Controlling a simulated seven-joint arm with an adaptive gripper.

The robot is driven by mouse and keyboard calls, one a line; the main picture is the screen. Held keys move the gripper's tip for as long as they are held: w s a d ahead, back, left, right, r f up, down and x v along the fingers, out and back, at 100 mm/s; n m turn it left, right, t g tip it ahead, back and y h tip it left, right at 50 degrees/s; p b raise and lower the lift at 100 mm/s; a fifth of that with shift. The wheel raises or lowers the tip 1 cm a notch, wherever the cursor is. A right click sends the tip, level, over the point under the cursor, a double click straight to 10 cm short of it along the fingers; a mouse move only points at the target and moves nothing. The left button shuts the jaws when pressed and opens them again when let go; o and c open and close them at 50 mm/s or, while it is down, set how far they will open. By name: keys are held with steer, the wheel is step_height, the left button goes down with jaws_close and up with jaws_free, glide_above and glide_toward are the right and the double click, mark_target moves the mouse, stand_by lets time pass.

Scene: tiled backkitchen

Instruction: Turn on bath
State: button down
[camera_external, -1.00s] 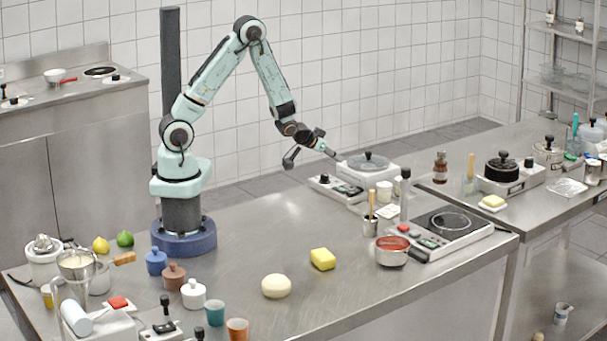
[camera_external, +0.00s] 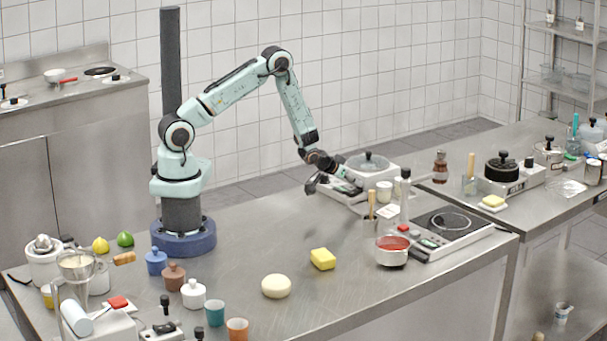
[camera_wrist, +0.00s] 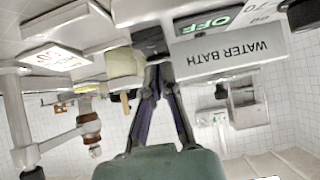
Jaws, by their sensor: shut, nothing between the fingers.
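The water bath (camera_external: 372,168) is a white box with a clear lid and black lid knob, at the table's far edge. Its front panel shows upside down in the wrist view, with the label WATER BATH (camera_wrist: 232,57) and a green display reading OFF (camera_wrist: 205,22). My gripper (camera_external: 318,185) is low at the left end of this panel. Its fingers (camera_wrist: 156,72) are shut and empty, tips close to a dark part (camera_wrist: 150,42) beside the label, likely the control knob. I cannot tell whether they touch it. In the external view my gripper hides the panel's left end.
A white jar (camera_external: 384,191) stands right of the bath, with a small card (camera_external: 388,211) near it. A hotplate (camera_external: 446,228) and red-filled pot (camera_external: 392,251) stand further right. A yellow sponge (camera_external: 323,259) and pale round item (camera_external: 276,286) lie in front; the table between is clear.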

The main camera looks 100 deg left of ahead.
steer(key=shift+w+a+f+g+h, duration=0.15)
steer(key=shift+a+f+g+h, duration=0.05)
steer(key=shift+f+g+h, duration=0.2)
steer(key=shift+d, duration=0.15)
steer(key=shift+s+d, duration=0.45)
steer(key=shift+s, duration=0.15)
steer(key=shift+r, duration=0.1)
